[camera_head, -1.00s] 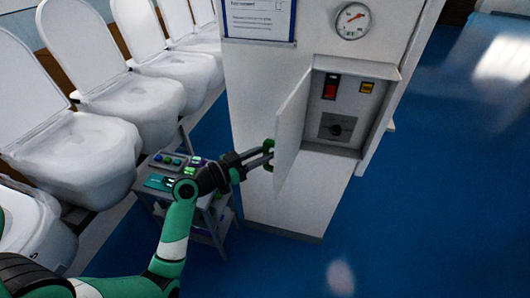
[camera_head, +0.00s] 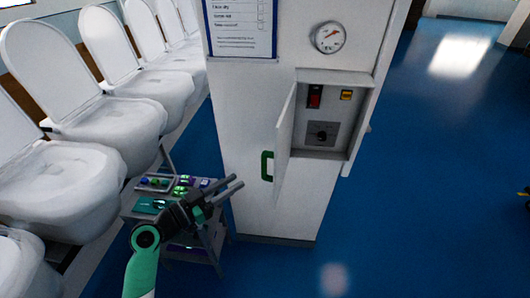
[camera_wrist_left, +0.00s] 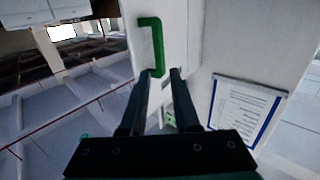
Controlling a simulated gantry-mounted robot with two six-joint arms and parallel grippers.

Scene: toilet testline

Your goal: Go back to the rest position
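My left gripper (camera_head: 236,184) is open and empty. It is below and left of the green handle (camera_head: 267,166) on the small cabinet door (camera_head: 285,140), apart from it in the head view. The door stands open. In the left wrist view, the two fingers of my left gripper (camera_wrist_left: 162,75) point toward the green handle (camera_wrist_left: 153,46), with a gap between the fingers. My right gripper does not clearly show; only a tiny dark and yellow bit is at the right edge of the head view.
The white column (camera_head: 240,100) carries a gauge (camera_head: 329,37), a checklist (camera_head: 240,25) and a recess with a red switch (camera_head: 315,96) and a dark knob (camera_head: 321,134). A small trolley (camera_head: 150,185) stands beside it. Several white toilets (camera_head: 90,120) line the left. The blue floor (camera_head: 440,180) at right is clear.

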